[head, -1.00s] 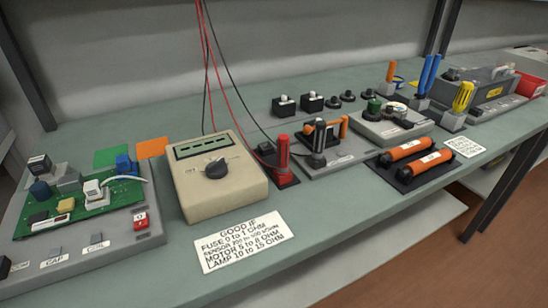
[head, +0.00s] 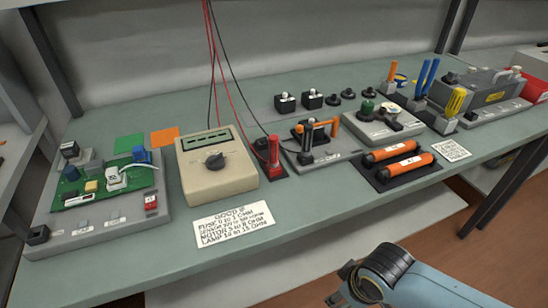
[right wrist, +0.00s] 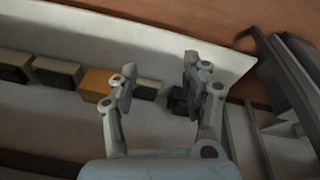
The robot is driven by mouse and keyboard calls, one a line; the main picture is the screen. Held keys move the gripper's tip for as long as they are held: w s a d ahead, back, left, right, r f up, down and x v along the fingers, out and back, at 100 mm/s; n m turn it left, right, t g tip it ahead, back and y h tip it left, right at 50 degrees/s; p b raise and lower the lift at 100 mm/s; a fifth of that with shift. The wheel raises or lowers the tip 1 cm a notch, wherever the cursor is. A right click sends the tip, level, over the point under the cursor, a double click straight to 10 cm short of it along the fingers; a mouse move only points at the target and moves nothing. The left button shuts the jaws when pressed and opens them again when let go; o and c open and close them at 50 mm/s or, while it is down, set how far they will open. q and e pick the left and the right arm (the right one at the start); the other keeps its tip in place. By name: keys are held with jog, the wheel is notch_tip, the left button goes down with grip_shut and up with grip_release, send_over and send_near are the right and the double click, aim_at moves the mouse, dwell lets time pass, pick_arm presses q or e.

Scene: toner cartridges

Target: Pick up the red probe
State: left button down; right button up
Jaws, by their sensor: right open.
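The red probe (head: 274,152) stands upright in a dark holder on the bench, just right of the beige meter (head: 216,168). A red wire runs down to this spot from above. My right gripper (right wrist: 158,72) is open, with nothing between its fingers in the right wrist view. That view shows several boxes beyond the fingers, and no red probe. In the head view my right arm comes in at the lower right, in front of the bench and well apart from the probe. My left gripper is not in view.
A circuit board (head: 100,185) lies at the left, and orange cylinders (head: 392,151) lie at the right. A printed card (head: 234,222) lies in front of the meter. Thin wires hang from above.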

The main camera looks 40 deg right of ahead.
jog(key=w+a+r+n+p, duration=0.1)
jog(key=w+r+p, duration=0.1)
jog(key=r, duration=0.7)
jog(key=w+r+p, duration=0.2)
jog(key=w+r, duration=0.1)
jog(key=r, duration=0.7)
notch_tip(320, 180, up, 11)
jog(key=n+g+y+p, duration=0.1)
jog(key=n+g+p, duration=0.15)
jog(key=n, duration=1.05)
send_over(275, 138)
jog(key=shift+n, duration=0.4)
notch_tip(275, 138, down, 5)
jog(key=shift+r, duration=0.15)
jog(key=f, duration=0.6)
jog(key=shift+w, duration=0.25)
jog(key=shift+r, duration=0.1)
grip_shut()
